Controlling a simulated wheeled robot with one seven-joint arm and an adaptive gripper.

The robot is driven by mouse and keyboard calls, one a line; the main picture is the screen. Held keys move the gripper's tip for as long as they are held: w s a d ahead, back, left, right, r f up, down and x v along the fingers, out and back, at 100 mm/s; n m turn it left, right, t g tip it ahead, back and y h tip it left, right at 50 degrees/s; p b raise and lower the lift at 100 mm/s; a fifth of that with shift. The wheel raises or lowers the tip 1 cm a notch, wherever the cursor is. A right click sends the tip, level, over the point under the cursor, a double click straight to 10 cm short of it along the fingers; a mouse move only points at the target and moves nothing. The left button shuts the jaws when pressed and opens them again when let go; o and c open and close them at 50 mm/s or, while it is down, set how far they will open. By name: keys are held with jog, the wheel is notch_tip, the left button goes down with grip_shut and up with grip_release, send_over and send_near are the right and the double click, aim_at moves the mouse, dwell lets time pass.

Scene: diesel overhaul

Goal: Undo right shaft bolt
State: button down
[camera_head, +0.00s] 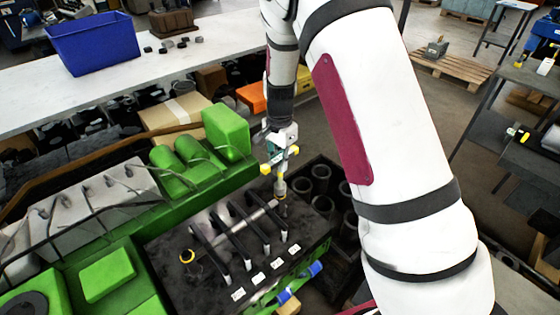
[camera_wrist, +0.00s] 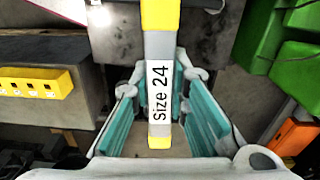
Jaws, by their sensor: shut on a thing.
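My gripper (camera_head: 279,158) is shut on the crossbar of a grey and yellow socket wrench. The wrench (camera_wrist: 160,45) shows "Size 24" in the wrist view, between the teal finger pads. In the head view its yellow-banded stem (camera_head: 281,189) points down at the right end of the rocker shaft (camera_head: 258,213). The right shaft bolt is hidden under the tool, and I cannot tell whether the socket is seated on it. A yellow ring (camera_head: 187,256) marks the shaft's left end.
The green engine (camera_head: 105,275) fills the lower left. A dark crate of cylindrical parts (camera_head: 322,172) stands right of the shaft. A white bench (camera_head: 60,95) with a blue bin (camera_head: 95,42) is behind. An orange box (camera_head: 252,97) lies near my gripper.

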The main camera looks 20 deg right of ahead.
jog(key=shift+m, duration=0.4)
